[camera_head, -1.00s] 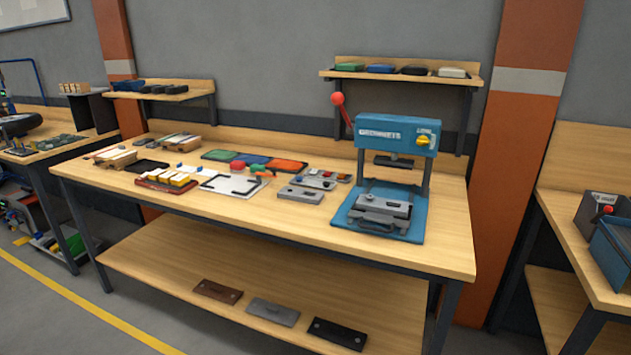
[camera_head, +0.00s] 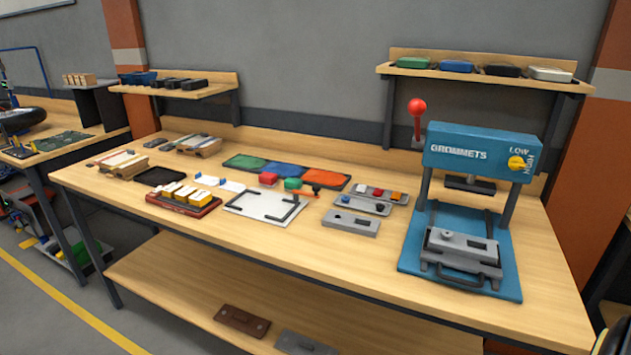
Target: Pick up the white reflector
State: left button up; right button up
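I cannot tell for sure which piece is the white reflector. Small white pieces (camera_head: 232,185) lie on the workbench (camera_head: 300,268), just behind a white board with black corner brackets (camera_head: 262,207). White and yellow blocks (camera_head: 187,192) stand in a dark red tray (camera_head: 208,209) left of that board. A white box-like item (camera_head: 551,74) sits at the right end of the upper wall shelf.
A blue grommet press (camera_head: 482,152) stands at the bench's right end, its red-knobbed lever raised. Grey fixtures (camera_head: 350,222), a tray of coloured pieces (camera_head: 380,194) and red, green, blue and orange items crowd the middle. The bench's front strip is clear.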

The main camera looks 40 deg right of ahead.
aim_at(360, 189)
jog(key=z, duration=0.4)
jog(key=i, duration=1.05)
jog(key=z, duration=0.65)
